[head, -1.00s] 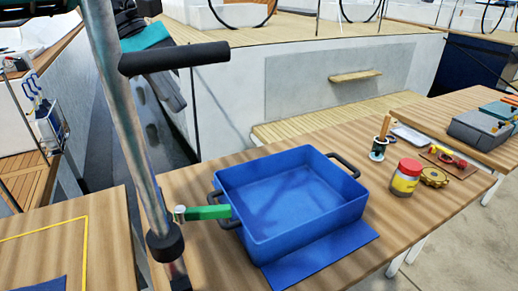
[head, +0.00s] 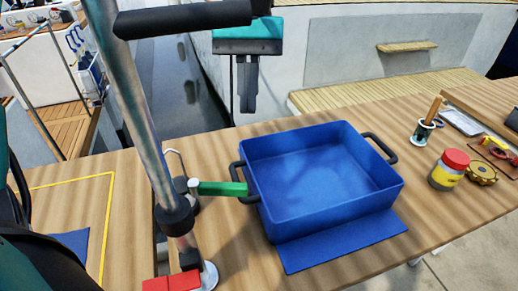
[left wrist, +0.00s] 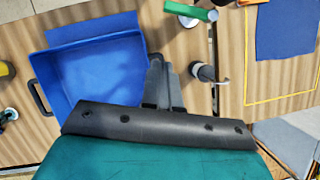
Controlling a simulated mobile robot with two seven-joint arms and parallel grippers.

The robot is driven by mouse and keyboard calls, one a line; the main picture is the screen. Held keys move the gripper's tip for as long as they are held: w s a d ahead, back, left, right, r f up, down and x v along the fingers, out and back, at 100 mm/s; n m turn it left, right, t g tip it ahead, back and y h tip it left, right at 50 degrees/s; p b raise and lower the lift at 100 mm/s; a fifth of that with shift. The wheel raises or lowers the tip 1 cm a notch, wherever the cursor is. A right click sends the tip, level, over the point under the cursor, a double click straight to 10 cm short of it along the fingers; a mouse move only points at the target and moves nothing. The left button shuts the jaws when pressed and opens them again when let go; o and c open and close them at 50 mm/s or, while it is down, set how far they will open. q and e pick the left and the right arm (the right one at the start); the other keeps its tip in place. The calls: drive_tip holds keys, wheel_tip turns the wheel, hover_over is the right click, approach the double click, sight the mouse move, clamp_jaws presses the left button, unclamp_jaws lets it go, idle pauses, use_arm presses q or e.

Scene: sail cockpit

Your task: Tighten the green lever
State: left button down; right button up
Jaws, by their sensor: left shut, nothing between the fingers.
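The green lever (head: 222,188) sticks out sideways from a silver fitting beside a metal post, its green end at the left handle of the blue bin. It also shows at the top of the left wrist view (left wrist: 183,9). My left gripper (head: 247,108) points down, shut and empty, above and beyond the lever in the head view, apart from it. In the left wrist view my fingers (left wrist: 157,60) are together near the bin's edge, below the lever in the picture. My right gripper is not in view.
The blue bin (head: 275,218) stands on a blue mat (head: 340,243) on the wooden table. A slanted metal post (head: 128,105) with a black grip (head: 185,18) rises at left. A red lever (head: 172,284) lies near it. A red-lidded jar (head: 449,170) stands at right.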

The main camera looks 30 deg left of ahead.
sight(218, 189)
use_arm(q)
drive_tip(key=s+d+f, duration=0.3)
drive_tip(key=s+f, duration=0.3)
drive_tip(key=shift+d+f+p, duration=0.15)
drive_tip(key=shift+f+p, duration=0.2)
drive_tip(key=shift+p, duration=0.05)
